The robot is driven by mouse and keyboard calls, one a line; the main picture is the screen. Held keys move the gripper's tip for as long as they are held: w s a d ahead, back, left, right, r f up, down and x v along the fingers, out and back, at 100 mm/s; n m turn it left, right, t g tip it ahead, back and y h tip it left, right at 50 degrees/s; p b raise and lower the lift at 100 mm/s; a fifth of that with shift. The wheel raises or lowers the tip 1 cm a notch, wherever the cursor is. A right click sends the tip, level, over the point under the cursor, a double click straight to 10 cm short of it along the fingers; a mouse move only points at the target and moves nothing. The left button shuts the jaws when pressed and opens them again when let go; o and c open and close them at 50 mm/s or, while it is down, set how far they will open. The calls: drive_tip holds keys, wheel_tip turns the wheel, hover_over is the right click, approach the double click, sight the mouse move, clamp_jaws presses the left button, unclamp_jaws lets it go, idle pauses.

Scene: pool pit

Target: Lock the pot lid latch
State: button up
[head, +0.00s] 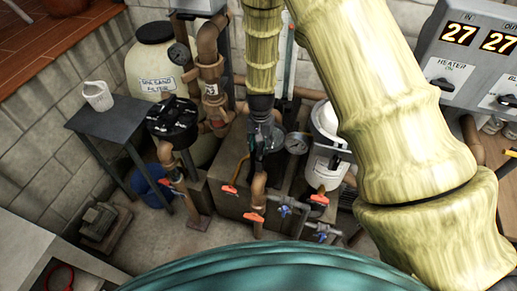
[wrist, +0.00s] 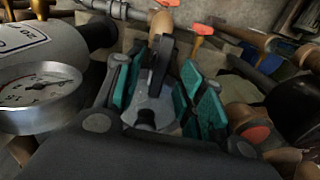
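My gripper (head: 264,140) points down in the middle of the head view, beside a round pressure gauge (head: 297,143). In the wrist view my gripper (wrist: 160,82) has its teal-padded fingers spread apart. A dark upright lever (wrist: 160,62), which looks like the pot lid latch, stands between the fingers. A grey rounded surface (wrist: 150,105), possibly the pot lid, shows below the lever. I cannot tell whether either finger touches the lever. In the head view the gripper and arm hide most of the latch.
Orange-handled valves (head: 254,217) and blue-handled valves (head: 284,210) sit on pipes in front. A white cylinder (head: 325,150) stands to the right. The gauge is close on the left in the wrist view (wrist: 38,95). A dark side table (head: 112,118) and black-topped unit (head: 172,119) are to the left.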

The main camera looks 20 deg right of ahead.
wheel_tip(320, 180, up, 6)
drive_tip(key=p, duration=0.3)
drive_tip(key=shift+f, duration=0.15)
